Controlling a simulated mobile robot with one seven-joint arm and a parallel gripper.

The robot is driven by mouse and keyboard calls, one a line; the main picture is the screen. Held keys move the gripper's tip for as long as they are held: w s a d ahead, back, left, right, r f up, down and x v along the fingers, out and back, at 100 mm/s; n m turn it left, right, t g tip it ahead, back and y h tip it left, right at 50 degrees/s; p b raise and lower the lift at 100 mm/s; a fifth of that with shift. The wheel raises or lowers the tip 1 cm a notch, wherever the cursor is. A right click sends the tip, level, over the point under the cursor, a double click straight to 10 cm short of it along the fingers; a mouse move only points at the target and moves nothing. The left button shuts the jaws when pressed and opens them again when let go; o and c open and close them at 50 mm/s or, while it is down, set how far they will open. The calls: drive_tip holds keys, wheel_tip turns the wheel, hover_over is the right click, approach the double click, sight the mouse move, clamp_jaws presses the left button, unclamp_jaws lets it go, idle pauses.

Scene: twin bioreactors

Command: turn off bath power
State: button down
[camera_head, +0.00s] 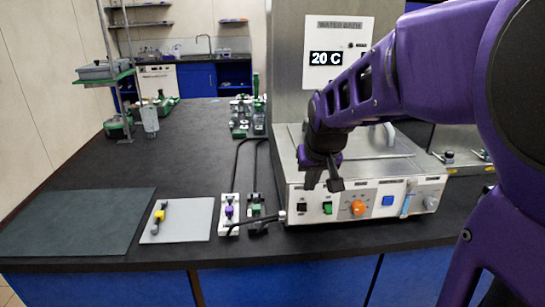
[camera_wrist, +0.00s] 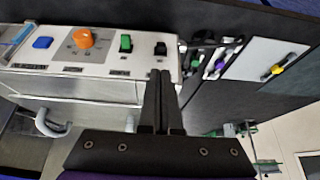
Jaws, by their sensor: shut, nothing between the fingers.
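The water bath (camera_head: 290,182) is a metal box with a white front panel and a display (camera_head: 326,58) reading 20 C. Its panel carries a black switch (camera_head: 302,208), a green switch (camera_head: 328,208), an orange knob (camera_head: 358,208) and a blue button (camera_head: 388,200). The labels are too small to read. My gripper (camera_head: 323,186) is shut and empty, just above the panel's left end. In the wrist view, the black switch (camera_wrist: 160,48) lies just beyond the fingertips (camera_wrist: 160,74), with the green switch (camera_wrist: 126,43) beside it. I see no clear contact.
Left of the bath are a purple clamp (camera_head: 229,210) on a white strip, a black-and-green fitting (camera_head: 254,206), a grey pad (camera_head: 180,228) with a yellow-marked tool, and a dark mat (camera_head: 75,222). Cables run behind them. The counter's middle is clear.

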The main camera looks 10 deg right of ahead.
sight(303, 205)
drive_tip(key=x, duration=0.8)
drive_tip(key=shift+w+f+b, duration=0.1)
drive_tip(key=shift+f+b, duration=0.1)
drive_tip(key=shift+b, duration=0.2)
drive_tip(key=shift+w+f+b, duration=0.1)
drive_tip(key=shift+f+b, duration=0.05)
drive_tip(key=shift+b, duration=0.25)
